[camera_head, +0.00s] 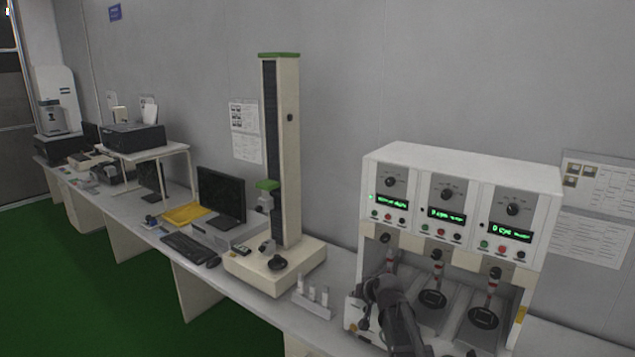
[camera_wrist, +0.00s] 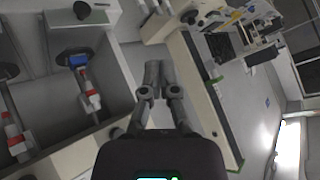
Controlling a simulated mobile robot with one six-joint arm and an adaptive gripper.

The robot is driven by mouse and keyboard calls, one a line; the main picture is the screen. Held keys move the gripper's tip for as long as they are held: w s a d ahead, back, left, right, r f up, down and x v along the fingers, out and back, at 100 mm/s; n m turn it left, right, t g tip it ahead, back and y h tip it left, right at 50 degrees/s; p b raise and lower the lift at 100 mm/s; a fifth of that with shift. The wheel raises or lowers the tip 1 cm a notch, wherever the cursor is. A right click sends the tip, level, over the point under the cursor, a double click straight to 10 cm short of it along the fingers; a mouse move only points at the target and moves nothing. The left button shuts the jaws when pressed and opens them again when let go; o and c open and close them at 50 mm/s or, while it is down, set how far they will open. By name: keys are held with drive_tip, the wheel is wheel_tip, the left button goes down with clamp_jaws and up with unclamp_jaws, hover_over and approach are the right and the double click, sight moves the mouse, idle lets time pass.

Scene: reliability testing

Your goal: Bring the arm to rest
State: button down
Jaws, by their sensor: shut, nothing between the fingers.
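My gripper (camera_wrist: 158,72) shows in the wrist view with its two dark grey fingers shut and nothing between them. In the head view my dark arm (camera_head: 393,312) is in front of the left bay of the white three-station machine (camera_head: 460,163). In that view I cannot make out the fingertips clearly. The machine also shows at the left of the wrist view (camera_wrist: 98,60), which is turned on its side, and the fingers are beside its open bays. I cannot tell how far they are from the machine.
A rack of small white bottles (camera_head: 313,300) stands on the bench (camera_head: 343,268) left of my arm. Behind it is a tall tester column (camera_head: 281,150) on a wide base. A monitor (camera_head: 221,194) and keyboard (camera_head: 188,247) are further left. The green floor (camera_head: 130,305) in front is clear.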

drive_tip(key=s+d+f+g+h+b, duration=0.2)
drive_tip(key=s+f+g, duration=0.2)
drive_tip(key=s, duration=0.9)
drive_tip(key=s+d+f+g+h+b, duration=0.2)
drive_tip(key=s+f, duration=0.6)
drive_tip(key=s, duration=0.4)
drive_tip(key=d+g+b, duration=0.1)
drive_tip(key=g, duration=0.1)
drive_tip(key=shift+s+d+n+g, duration=0.3)
drive_tip(key=shift+s+d, duration=0.05)
drive_tip(key=shift+s, duration=0.05)
idle(0.5)
